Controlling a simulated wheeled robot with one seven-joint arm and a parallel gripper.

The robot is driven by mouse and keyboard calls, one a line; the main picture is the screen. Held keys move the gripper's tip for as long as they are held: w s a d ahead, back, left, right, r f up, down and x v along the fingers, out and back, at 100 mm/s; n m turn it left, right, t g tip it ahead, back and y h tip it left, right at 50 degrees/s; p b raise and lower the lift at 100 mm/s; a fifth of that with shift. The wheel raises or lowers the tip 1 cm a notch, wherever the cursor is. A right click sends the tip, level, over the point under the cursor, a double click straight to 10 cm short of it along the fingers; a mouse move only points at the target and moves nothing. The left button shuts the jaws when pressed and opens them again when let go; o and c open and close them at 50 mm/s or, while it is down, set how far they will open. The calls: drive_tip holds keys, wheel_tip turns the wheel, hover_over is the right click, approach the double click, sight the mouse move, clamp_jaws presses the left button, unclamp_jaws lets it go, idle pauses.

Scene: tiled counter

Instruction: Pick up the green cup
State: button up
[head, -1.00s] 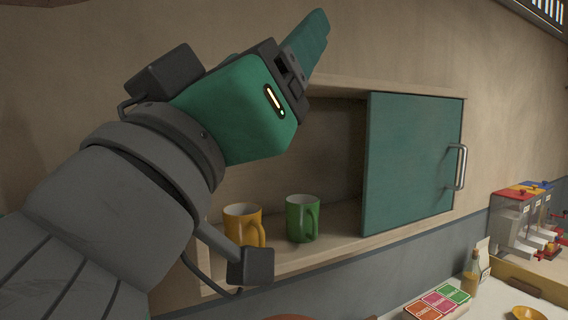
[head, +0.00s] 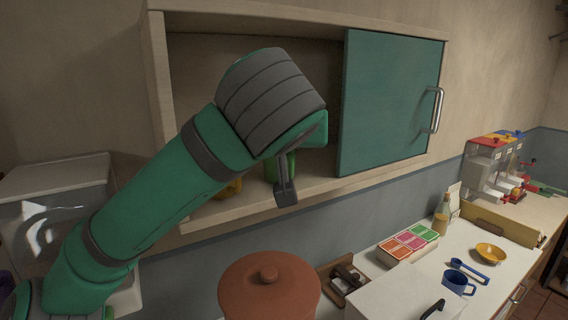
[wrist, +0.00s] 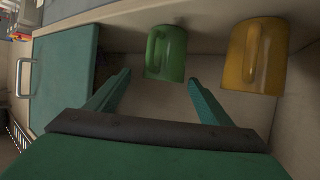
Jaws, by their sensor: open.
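The green cup (wrist: 165,53) stands on the shelf of the open wall cabinet. In the head view the green cup (head: 270,172) is mostly hidden behind my arm. In the wrist view, which looks turned over, my gripper (wrist: 160,82) is open and empty. Its two fingers point at the green cup, one towards each side of it. The cup appears just beyond the fingertips; I cannot tell the exact gap.
A yellow cup (wrist: 255,55) stands beside the green one, close to one finger. The cabinet's teal door (head: 390,105) covers its right part.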

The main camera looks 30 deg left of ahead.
drive_tip(key=x, duration=0.5)
drive_tip(key=shift+s+a+f, duration=0.15)
drive_tip(key=shift+a+f, duration=0.1)
drive_tip(key=shift+f, duration=0.1)
drive_tip(key=shift+w+a+f, duration=0.2)
drive_tip(key=shift+w, duration=0.3)
drive_tip(key=shift+c, duration=0.7)
drive_tip(key=c, duration=1)
